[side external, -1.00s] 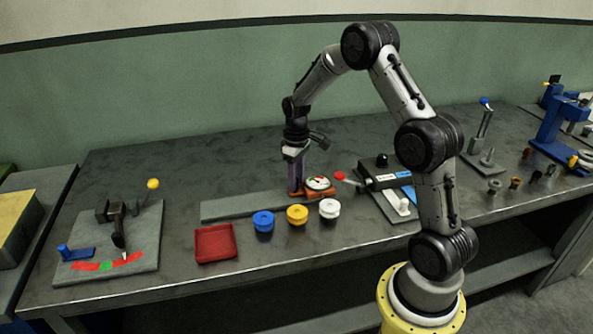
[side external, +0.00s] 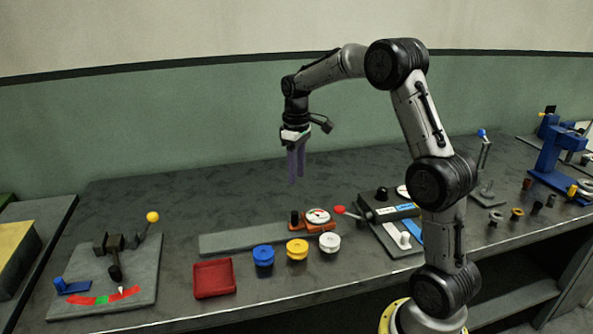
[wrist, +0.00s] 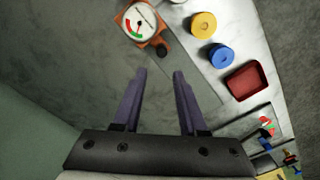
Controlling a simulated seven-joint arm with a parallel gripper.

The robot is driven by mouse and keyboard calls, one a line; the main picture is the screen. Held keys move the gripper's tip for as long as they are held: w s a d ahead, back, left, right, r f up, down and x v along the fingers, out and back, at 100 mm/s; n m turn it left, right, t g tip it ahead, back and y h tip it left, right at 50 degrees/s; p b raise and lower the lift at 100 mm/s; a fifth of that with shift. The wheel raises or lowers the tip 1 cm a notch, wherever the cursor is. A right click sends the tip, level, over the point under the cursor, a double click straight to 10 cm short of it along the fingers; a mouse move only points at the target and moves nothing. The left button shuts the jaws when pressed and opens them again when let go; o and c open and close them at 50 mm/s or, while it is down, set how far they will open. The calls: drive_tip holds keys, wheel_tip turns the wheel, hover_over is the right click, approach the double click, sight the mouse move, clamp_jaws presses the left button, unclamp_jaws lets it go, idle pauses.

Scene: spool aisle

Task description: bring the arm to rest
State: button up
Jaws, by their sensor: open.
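My gripper (side external: 297,165) hangs in the air above the back part of the workbench, pointing down. In the wrist view its two purple fingers (wrist: 159,75) are apart with nothing between them. Below it on the bench is an orange gauge block with a round white dial (side external: 318,217) and a black knob; the dial also shows in the wrist view (wrist: 140,21). The gripper is clear of the block and touches nothing.
A blue spool (side external: 263,256), a yellow spool (side external: 297,250) and a white spool (side external: 330,243) stand in front of a grey strip (side external: 225,243). A red tray (side external: 214,279) and a lever plate (side external: 143,268) are left. A control box with a red-knobbed lever (side external: 393,210) stands right. The air around the gripper is free.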

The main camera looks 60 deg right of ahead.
drive_tip(key=shift+w+a, duration=0.1)
drive_tip(key=s+a+r+n+t, duration=0.25)
drive_tip(key=s+a+r, duration=0.45)
drive_tip(key=a+r, duration=0.6)
drive_tip(key=s+a+t, duration=0.3)
drive_tip(key=s+a, duration=0.3)
drive_tip(key=s, duration=0.6)
drive_tip(key=s+a+f+m, duration=0.1)
drive_tip(key=s+f+m, duration=0.1)
drive_tip(key=s+f, duration=0.2)
wheel_tip(320, 180, down, 3)
drive_tip(key=shift+s+r, duration=0.2)
drive_tip(key=shift+s, duration=0.15)
drive_tip(key=shift+m, duration=0.25)
